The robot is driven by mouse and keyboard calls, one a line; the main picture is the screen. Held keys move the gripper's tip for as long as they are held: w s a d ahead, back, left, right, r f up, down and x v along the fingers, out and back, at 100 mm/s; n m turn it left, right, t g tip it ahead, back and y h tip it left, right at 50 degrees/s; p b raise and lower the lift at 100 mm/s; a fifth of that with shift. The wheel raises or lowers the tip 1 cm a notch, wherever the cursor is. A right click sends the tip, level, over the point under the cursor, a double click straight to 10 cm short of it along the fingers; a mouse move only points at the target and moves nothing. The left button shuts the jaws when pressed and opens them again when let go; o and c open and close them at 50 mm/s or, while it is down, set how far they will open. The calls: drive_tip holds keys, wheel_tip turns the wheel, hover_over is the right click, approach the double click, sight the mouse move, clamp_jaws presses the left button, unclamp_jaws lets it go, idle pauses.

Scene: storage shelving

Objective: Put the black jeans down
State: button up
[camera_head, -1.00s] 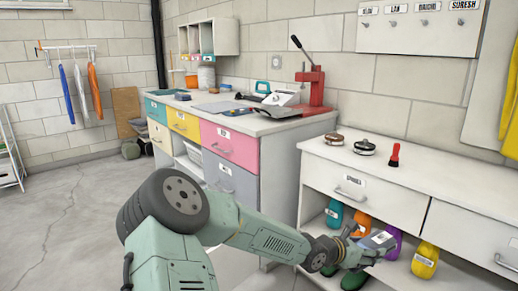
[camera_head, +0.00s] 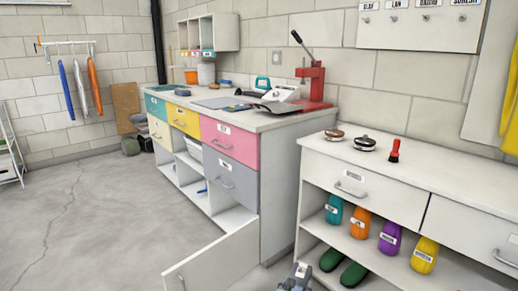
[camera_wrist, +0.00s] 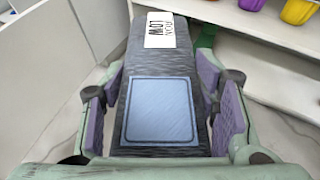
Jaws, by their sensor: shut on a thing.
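The black jeans (camera_wrist: 160,62) are a dark grey folded bundle with a light blue square patch and a white label, its lettering inverted. In the wrist view they lie between the purple pads of my gripper (camera_wrist: 160,95). My gripper is shut on them, with a pad against each side. The bundle points away from the wrist, toward a pale panel and shelf. In the head view only a small grey part shows at the bottom edge, and I cannot tell whether it is jeans or gripper.
A white cabinet door (camera_head: 222,262) stands open at the bottom of the head view. The workbench (camera_head: 258,122) carries a red press (camera_head: 314,88).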

drive_tip(key=s+a+f+n+t+y, duration=0.1)
drive_tip(key=s+a+f+n+y, duration=0.5)
drive_tip(key=a+f, duration=0.65)
drive_tip(key=s+r+m+h, duration=0.1)
drive_tip(key=s, duration=0.5)
drive_tip(key=shift+d+r+m+p, duration=0.2)
drive_tip(key=shift+d+m+p, duration=0.15)
drive_tip(key=shift+p, duration=0.1)
drive_tip(key=shift+s, duration=0.1)
